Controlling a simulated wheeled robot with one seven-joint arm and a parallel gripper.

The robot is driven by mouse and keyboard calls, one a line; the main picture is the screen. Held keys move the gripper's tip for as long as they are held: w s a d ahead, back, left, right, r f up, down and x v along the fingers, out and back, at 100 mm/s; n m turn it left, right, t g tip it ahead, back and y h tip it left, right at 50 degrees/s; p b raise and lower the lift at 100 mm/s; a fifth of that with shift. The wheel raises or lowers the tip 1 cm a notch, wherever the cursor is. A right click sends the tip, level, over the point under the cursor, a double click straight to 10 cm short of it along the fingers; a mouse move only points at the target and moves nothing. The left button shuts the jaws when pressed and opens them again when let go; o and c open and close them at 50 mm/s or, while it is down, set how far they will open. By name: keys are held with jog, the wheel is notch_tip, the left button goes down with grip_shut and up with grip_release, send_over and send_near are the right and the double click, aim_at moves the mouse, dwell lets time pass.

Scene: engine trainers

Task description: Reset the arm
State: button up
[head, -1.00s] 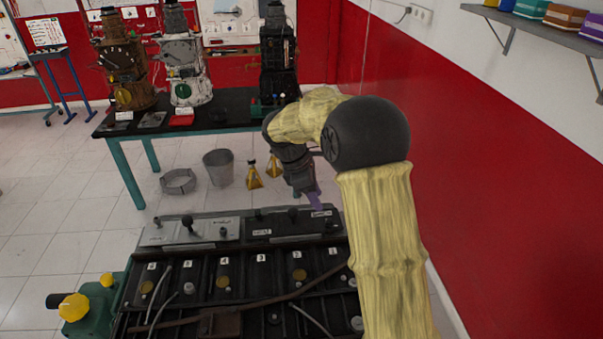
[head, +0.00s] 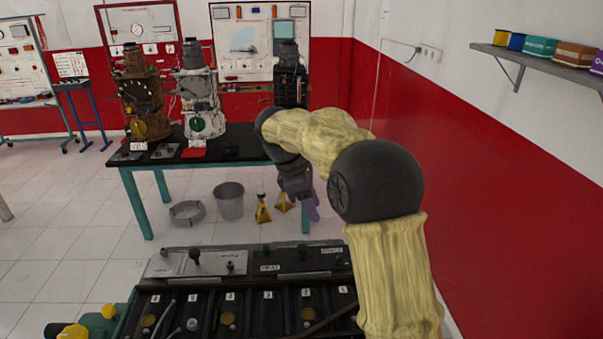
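My gripper (head: 309,205) hangs at the end of my bent arm, past the far edge of the engine trainer. It points downward and its purple fingers are small and partly overlapped, so I cannot tell if they are open or shut. I see nothing held in it. My arm's yellow-sleeved links fill the right of the head view and hide part of the trainer's right end.
A black engine trainer (head: 205,297) with numbered bays stands in front. A table (head: 235,143) with several engine models is behind it. A bucket (head: 229,202) and yellow stands (head: 262,210) are on the floor. A red wall (head: 490,185) and shelf (head: 540,62) are at right.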

jog(key=s+d+f+m+t+y, duration=0.1)
jog(key=s+d+f+m, duration=0.1)
jog(key=s+f+m, duration=0.2)
jog(key=s+d+f+m+t+y+b, duration=0.1)
jog(key=s+f+m, duration=0.4)
jog(key=s, duration=0.5)
jog(key=s+d+f+m+y, duration=0.2)
jog(key=s+d+f+m, duration=0.2)
jog(key=s+m, duration=0.3)
jog(key=shift+s+d+f+t+b, duration=0.1)
jog(key=shift+d+f+t+b, duration=0.3)
jog(key=shift+f, duration=0.3)
jog(key=shift+s+f+m, duration=0.2)
jog(key=shift+s+m, duration=0.1)
jog(key=shift+s, duration=0.15)
jog(key=shift+w, duration=0.1)
